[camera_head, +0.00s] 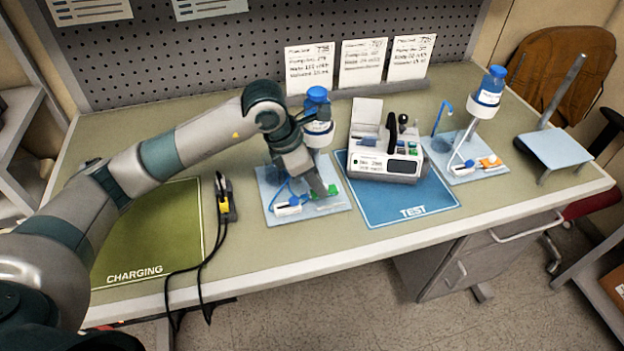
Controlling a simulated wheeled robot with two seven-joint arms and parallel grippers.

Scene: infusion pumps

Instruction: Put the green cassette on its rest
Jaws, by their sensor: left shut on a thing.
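My left gripper (322,192) is shut on the green cassette (327,204), low over the front right part of a light blue board (275,216). The fingers hide part of the cassette, and I cannot tell whether it touches the board or its rest. A small white and blue piece (289,209) sits to its left on the same board. A blue-capped bottle (318,112) stands behind the gripper, partly hidden by it. My right gripper is not in view.
A white pump (385,166) stands on the blue TEST mat (405,205). To the right, another board (455,176) carries a bottle (489,90) and an orange piece (490,162). A yellow and black device (226,204) with cables lies left, beside the green CHARGING mat (150,235).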

